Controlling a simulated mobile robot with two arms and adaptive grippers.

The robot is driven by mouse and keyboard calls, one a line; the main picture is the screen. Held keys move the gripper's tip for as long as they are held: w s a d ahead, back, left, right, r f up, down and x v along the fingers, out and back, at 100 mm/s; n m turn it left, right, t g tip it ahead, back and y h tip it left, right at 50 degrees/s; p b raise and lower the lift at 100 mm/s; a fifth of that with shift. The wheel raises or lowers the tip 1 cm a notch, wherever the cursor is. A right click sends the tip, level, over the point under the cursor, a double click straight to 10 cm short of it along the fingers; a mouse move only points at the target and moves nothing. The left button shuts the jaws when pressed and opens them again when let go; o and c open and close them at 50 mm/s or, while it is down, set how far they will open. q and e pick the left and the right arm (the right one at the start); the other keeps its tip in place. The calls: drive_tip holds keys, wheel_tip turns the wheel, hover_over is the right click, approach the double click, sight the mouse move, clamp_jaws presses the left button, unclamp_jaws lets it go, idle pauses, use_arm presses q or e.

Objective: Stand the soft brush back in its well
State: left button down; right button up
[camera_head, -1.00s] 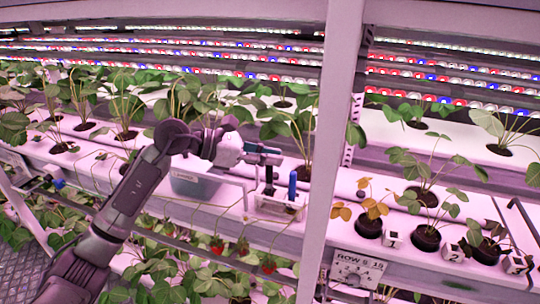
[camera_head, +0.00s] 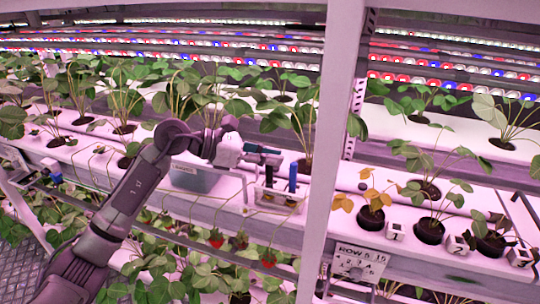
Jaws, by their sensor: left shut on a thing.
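My left gripper (camera_head: 266,156) is shut on the soft brush (camera_head: 268,175), a slim dark upright piece directly below its fingers. The brush's lower end is at the small white holder (camera_head: 276,200) on the white rack shelf. I cannot tell how deep it sits in its well, as the bottom end is hidden by the holder. A blue-handled tool (camera_head: 293,178) stands upright in the same holder, just right of the brush and apart from it. My right gripper is not in view.
A grey-blue bin (camera_head: 195,177) stands left of the holder, behind my left arm. A pale rack post (camera_head: 325,150) rises close on the right. Potted strawberry plants line the shelves, several with small numbered white cubes (camera_head: 395,231) beside them. A row sign (camera_head: 360,263) hangs at lower right.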

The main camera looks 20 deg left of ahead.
use_arm(q)
drive_tip(key=shift+f, duration=0.3)
drive_tip(key=c, duration=0.7)
unclamp_jaws()
drive_tip(key=shift+r, duration=0.15)
drive_tip(key=shift+r+p, duration=1.4)
drive_tip(key=shift+r, duration=1.55)
